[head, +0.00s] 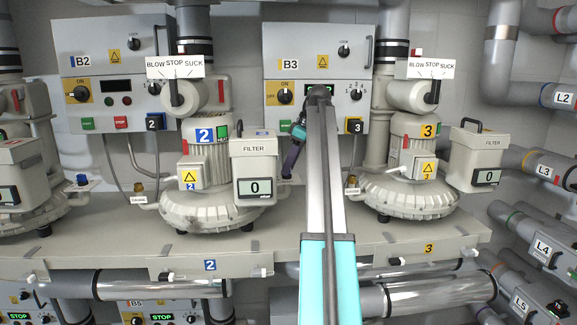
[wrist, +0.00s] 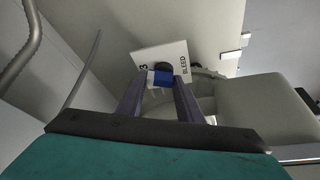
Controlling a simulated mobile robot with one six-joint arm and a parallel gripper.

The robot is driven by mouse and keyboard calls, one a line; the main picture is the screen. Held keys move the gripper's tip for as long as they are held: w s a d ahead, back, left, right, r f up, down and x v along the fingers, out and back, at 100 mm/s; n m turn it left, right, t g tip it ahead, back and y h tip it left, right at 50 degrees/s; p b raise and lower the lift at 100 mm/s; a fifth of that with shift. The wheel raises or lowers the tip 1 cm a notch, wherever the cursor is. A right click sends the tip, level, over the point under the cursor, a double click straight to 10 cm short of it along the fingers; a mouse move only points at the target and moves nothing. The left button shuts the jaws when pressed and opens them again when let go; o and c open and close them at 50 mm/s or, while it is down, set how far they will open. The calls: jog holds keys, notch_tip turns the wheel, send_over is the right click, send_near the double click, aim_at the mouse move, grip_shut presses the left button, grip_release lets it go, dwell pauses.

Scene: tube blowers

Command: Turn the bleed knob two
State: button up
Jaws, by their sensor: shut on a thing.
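In the wrist view, my gripper (wrist: 160,82) has its two dark fingers on either side of a blue and white knob (wrist: 162,77), shut on it. In the head view, my gripper (head: 291,158) is to the right of the filter box (head: 254,160) of blower 2 (head: 206,205). My arm and gripper hide the knob there. I cannot tell from these frames how far the knob is turned.
Panel B3 (head: 275,62) is behind my arm, and panel B2 (head: 75,45) is to the left. Blower 3 (head: 410,200) stands to the right of my arm. Both filter displays read 0. Pipes L2 to L5 line the right wall.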

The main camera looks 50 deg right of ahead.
jog(key=shift+r+n+p, duration=0.15)
jog(key=shift+n+p, duration=0.35)
jog(key=shift+n+y+p, duration=0.3)
jog(key=shift+p, duration=0.05)
jog(key=shift+f, duration=0.3)
jog(key=o, duration=1.1)
jog(key=shift+a, duration=0.1)
jog(key=shift+w+a+r, duration=0.15)
